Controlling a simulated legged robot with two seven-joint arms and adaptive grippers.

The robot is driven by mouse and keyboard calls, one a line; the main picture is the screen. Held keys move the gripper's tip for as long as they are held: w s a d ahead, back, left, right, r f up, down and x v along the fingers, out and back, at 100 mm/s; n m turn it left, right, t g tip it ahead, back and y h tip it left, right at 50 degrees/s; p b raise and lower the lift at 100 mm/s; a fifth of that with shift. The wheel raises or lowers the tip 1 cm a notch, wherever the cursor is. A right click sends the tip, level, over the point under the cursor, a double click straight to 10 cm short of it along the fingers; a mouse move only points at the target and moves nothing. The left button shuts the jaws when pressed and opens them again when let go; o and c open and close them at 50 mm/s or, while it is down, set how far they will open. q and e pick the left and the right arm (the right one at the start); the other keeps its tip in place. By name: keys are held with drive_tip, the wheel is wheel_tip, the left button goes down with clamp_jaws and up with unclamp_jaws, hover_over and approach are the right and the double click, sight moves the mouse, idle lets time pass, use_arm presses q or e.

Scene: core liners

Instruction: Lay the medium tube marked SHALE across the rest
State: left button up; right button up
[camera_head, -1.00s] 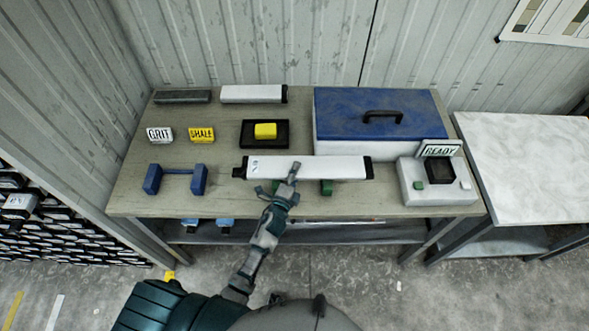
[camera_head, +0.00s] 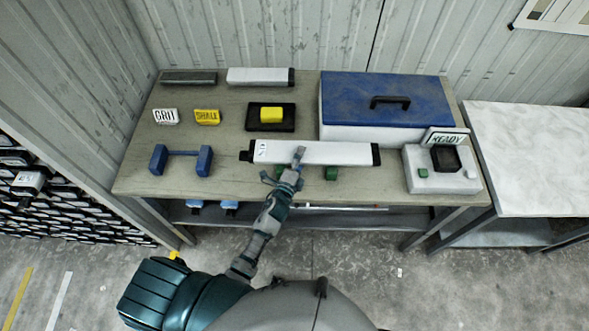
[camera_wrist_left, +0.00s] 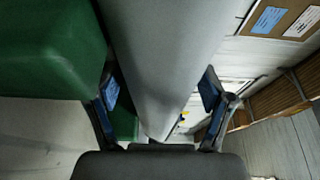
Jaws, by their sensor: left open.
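A long white tube (camera_head: 330,153) with black ends lies left to right near the front of the bench. It shows a small mark near its left end, too small to read. Green blocks (camera_head: 331,173) of a rest show beneath it; a green block (camera_wrist_left: 50,50) is also large in the left wrist view. My left gripper (camera_head: 284,168) is at the tube's middle, coming from the front. In the left wrist view its open fingers (camera_wrist_left: 160,95) stand either side of the grey-looking tube (camera_wrist_left: 160,45). I cannot tell whether they touch it. A yellow SHALE sign (camera_head: 207,117) stands behind left.
A blue rest (camera_head: 182,154) stands empty at left. Behind are a white GRIT sign (camera_head: 166,116), a yellow block on a black tray (camera_head: 285,122), another white tube (camera_head: 260,76), a dark grey bar (camera_head: 188,77), and a blue-lidded box (camera_head: 350,97). A READY device (camera_head: 425,183) stands right.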

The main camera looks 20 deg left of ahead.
use_arm(q)
drive_tip(key=s, duration=0.7)
drive_tip(key=s+b, duration=0.1)
drive_tip(key=s, duration=0.2)
drive_tip(key=shift+s+a, duration=0.25)
drive_tip(key=shift+a, duration=0.05)
drive_tip(key=shift+s, duration=0.45)
